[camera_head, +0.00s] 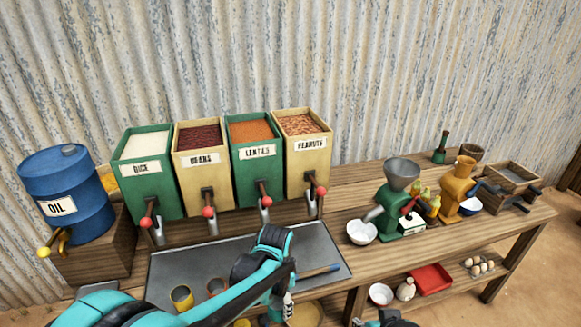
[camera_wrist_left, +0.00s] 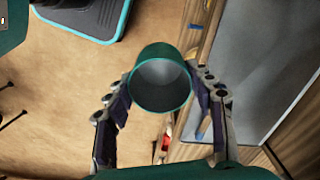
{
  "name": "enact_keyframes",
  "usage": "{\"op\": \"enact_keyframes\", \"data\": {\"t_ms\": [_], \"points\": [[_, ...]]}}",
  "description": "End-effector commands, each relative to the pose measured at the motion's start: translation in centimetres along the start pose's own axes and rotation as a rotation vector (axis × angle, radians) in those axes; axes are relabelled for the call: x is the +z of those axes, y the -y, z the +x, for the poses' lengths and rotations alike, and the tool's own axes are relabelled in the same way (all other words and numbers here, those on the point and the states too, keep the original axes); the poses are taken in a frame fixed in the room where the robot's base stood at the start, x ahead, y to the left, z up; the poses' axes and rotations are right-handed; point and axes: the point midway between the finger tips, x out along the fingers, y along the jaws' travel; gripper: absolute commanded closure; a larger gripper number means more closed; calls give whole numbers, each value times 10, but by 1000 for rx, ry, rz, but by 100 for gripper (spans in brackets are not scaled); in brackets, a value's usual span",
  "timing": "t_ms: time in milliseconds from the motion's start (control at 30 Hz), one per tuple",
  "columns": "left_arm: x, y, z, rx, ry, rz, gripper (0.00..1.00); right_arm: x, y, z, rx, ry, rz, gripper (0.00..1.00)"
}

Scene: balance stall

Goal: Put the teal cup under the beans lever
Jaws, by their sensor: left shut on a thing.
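The teal cup (camera_wrist_left: 160,82) is between the two fingers of my left gripper (camera_wrist_left: 163,100) in the left wrist view, its open mouth toward the camera and its inside looking empty. The gripper is shut on it, beyond the table's front edge. In the head view my left gripper (camera_head: 288,303) is low at the bottom centre, and I cannot make out the cup there. The beans dispenser (camera_head: 203,163) is the second from the left, with a red-knobbed beans lever (camera_head: 208,211) at its front.
A grey tray (camera_head: 325,250) lies below the dispensers, with a yellow cup (camera_head: 181,297) and a brown cup (camera_head: 216,287) on it. Rice (camera_head: 145,175), lentils (camera_head: 257,165) and peanuts (camera_head: 303,155) dispensers flank the beans. A white bowl (camera_head: 361,232) stands right of the tray.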

Motion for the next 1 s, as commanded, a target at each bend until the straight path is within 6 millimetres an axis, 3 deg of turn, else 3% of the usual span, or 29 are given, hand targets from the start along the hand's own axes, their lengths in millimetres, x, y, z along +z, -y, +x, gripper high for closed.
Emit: {"op": "enact_keyframes", "data": {"t_ms": [267, 633, 900, 1000], "points": [[36, 34, 25, 0, 0, -302, 75, 5, 0, 8, 0, 0, 0, 60], [108, 80, 65, 0, 0, -843, 75, 13, 0, 18, 0, 0, 0, 60], [119, 86, 70, 0, -1, -938, 75, 13, 0, 19, 0, 0, 0, 60], [118, 87, 57, 0, -1, -936, 75, 13, 0, 19, 0, 0, 0, 60]]}}
